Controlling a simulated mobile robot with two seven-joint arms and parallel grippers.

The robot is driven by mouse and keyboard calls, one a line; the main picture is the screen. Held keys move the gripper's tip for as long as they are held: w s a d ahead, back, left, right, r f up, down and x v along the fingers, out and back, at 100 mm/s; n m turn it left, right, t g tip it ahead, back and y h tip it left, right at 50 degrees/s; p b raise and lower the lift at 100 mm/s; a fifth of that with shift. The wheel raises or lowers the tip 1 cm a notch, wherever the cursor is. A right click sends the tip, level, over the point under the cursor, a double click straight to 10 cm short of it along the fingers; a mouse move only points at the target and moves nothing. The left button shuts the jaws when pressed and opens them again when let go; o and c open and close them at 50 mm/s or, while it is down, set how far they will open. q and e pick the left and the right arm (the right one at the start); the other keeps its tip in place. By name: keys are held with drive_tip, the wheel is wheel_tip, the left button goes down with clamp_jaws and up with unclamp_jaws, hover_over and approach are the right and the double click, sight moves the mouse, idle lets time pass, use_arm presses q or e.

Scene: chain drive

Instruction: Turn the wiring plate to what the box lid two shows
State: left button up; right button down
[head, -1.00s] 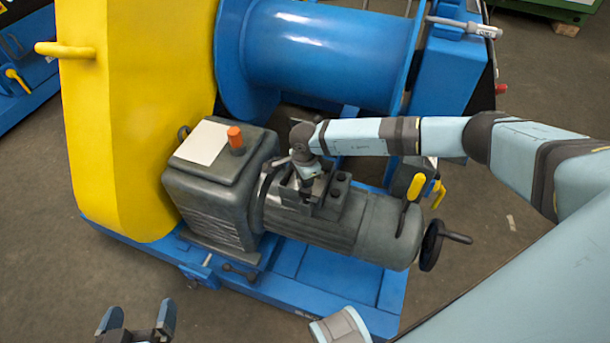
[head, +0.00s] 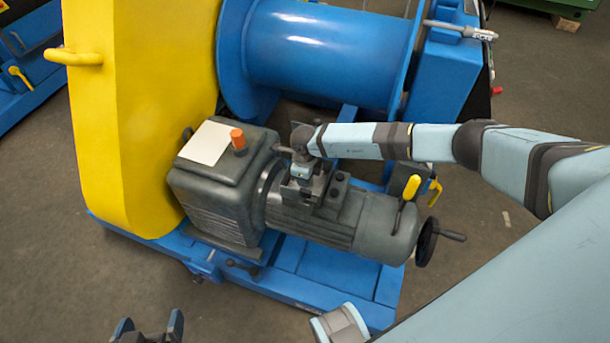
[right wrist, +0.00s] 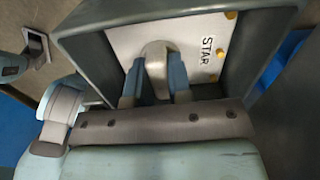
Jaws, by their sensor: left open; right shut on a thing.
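In the right wrist view a pale wiring plate (right wrist: 205,35) lettered STAR, with several brass-coloured studs, sits inside a dark open box (right wrist: 262,22). A grey rounded grip (right wrist: 156,58) stands on the plate. My right gripper (right wrist: 157,85) is shut on this grip, a finger on each side, and hides part of the plate. In the head view my right gripper (head: 303,176) reaches down to the box on top of the grey motor (head: 330,222). My left gripper (head: 149,328) is open and empty at the bottom edge, apart from the machine. I cannot make out the lid two.
A grey gear unit (head: 220,180) with a white panel and an orange cap adjoins the motor. A yellow guard (head: 130,120) and a blue drum (head: 320,50) stand behind. A handwheel (head: 428,243) and yellow lever (head: 411,188) are at the motor's right end. Floor is clear at lower left.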

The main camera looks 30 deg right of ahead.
drive_tip(key=shift+m, duration=0.3)
drive_tip(key=c, duration=1)
unclamp_jaws()
drive_tip(key=shift+c, duration=0.2)
wheel_tip(320, 180, up, 14)
drive_tip(key=p, duration=0.2)
drive_tip(key=shift+p, duration=0.3)
drive_tip(key=shift+f, duration=0.1)
